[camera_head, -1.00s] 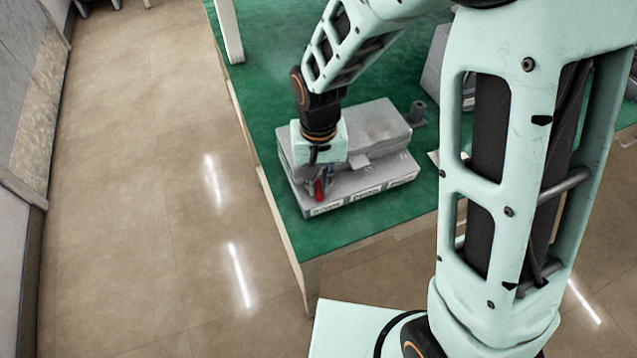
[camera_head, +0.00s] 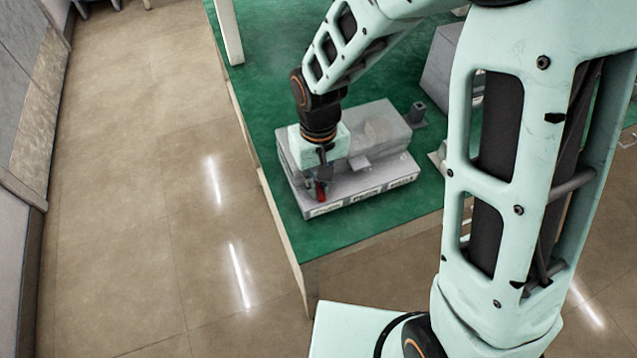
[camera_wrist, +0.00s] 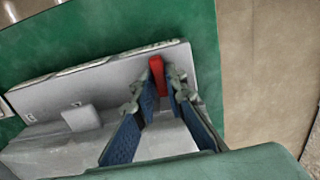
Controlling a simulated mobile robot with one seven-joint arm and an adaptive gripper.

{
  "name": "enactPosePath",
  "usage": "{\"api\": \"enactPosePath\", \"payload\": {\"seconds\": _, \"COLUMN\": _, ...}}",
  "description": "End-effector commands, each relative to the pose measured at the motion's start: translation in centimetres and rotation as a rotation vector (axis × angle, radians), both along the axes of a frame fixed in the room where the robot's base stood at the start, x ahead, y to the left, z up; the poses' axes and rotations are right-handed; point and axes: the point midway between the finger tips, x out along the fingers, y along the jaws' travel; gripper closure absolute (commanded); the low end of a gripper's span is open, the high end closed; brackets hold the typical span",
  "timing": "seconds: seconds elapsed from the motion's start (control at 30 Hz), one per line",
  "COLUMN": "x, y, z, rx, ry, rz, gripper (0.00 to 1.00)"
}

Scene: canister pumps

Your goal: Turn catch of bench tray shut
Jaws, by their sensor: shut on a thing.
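The bench tray (camera_head: 375,182) is a light grey unit with a raised grey body on the green bench top, near its front corner. It also shows in the wrist view (camera_wrist: 95,85). The red catch (camera_head: 321,191) is at the tray's left front end. In the wrist view the catch (camera_wrist: 157,75) stands between the far ends of my blue-padded fingers. My gripper (camera_head: 320,184) points down over that end and is shut on the catch. The catch's lower part is hidden by the fingers.
A dark grey small block (camera_head: 417,112) stands behind the tray's right end. A larger grey box (camera_head: 442,75) is farther back to the right. The green bench top (camera_head: 262,62) is clear behind and left of the tray.

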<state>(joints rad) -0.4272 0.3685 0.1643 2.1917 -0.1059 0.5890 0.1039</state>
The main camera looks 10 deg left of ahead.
Motion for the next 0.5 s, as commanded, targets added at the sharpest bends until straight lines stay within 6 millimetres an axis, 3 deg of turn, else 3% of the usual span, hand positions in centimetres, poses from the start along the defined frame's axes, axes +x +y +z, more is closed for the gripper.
{"api": "enactPosePath", "payload": {"seconds": 0.07, "x": 0.08, "y": 0.05, "z": 0.08, "rx": 0.0, "ry": -0.002, "rz": 0.003, "gripper": 1.0}}
{"api": "enactPosePath", "payload": {"seconds": 0.1, "x": 0.08, "y": 0.05, "z": 0.08, "rx": 0.0, "ry": -0.002, "rz": 0.003, "gripper": 0.85}}
{"api": "enactPosePath", "payload": {"seconds": 0.13, "x": 0.08, "y": 0.05, "z": 0.08, "rx": 0.0, "ry": -0.002, "rz": 0.002, "gripper": 0.82}}
{"api": "enactPosePath", "payload": {"seconds": 0.5, "x": 0.08, "y": 0.04, "z": 0.49, "rx": 0.001, "ry": -0.003, "rz": 0.001, "gripper": 0.81}}
